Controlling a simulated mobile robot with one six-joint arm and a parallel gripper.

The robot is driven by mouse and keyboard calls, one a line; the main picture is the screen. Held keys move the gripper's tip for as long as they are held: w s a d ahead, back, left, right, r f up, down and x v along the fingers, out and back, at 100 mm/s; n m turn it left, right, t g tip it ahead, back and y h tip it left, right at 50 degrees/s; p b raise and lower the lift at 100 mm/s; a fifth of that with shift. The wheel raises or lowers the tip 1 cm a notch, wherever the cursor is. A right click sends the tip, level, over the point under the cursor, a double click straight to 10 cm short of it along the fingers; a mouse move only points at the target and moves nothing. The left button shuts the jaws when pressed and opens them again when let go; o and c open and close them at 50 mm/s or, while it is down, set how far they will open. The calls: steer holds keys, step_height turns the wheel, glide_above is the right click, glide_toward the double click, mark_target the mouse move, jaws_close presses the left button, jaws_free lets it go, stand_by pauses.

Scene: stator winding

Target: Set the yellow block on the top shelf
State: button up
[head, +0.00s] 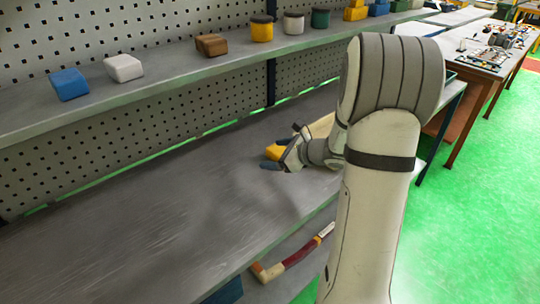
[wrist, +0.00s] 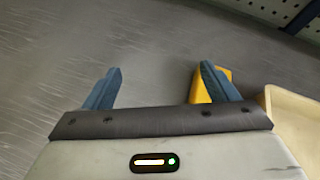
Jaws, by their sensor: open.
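The yellow block (head: 275,152) lies on the grey lower bench surface, partly hidden by my gripper in the head view. In the wrist view the yellow block (wrist: 203,90) shows around the right finger, mostly behind it and not centred between the fingers. My gripper (head: 277,154) is low over the bench beside the block, and in the wrist view its two blue fingers (wrist: 158,88) are wide apart with bare bench between them. I cannot tell whether the right finger touches the block. The top shelf (head: 165,75) runs along the perforated back wall above the bench.
On the top shelf stand a blue block (head: 69,84), a white block (head: 124,67), a brown block (head: 211,45) and several round pieces, with gaps between them. A pale wooden box (wrist: 290,118) stands right of the yellow block. A red-handled tool (head: 295,255) lies below the bench.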

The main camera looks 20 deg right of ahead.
mark_target(279, 152)
steer(key=w+d+f+m, duration=0.1)
steer(key=d, duration=0.1)
steer(key=w+d+f+m+t+h, duration=0.1)
steer(key=d+f+m, duration=0.1)
steer(key=w+d+f+m+t+h+b, duration=0.1)
steer(key=d+f+m, duration=0.1)
steer(key=d, duration=0.1)
steer(key=shift+f, duration=0.1)
steer(key=shift+d+p+x, duration=0.15)
steer(key=shift+p+x, duration=0.2)
steer(key=shift+x, duration=1.55)
steer(key=shift+d+p+x, duration=0.15)
steer(key=shift+p+x, duration=0.2)
steer(key=shift+x, duration=1.6)
steer(key=shift+w, duration=0.1)
steer(key=shift+c, duration=0.2)
steer(key=c, duration=1.2)
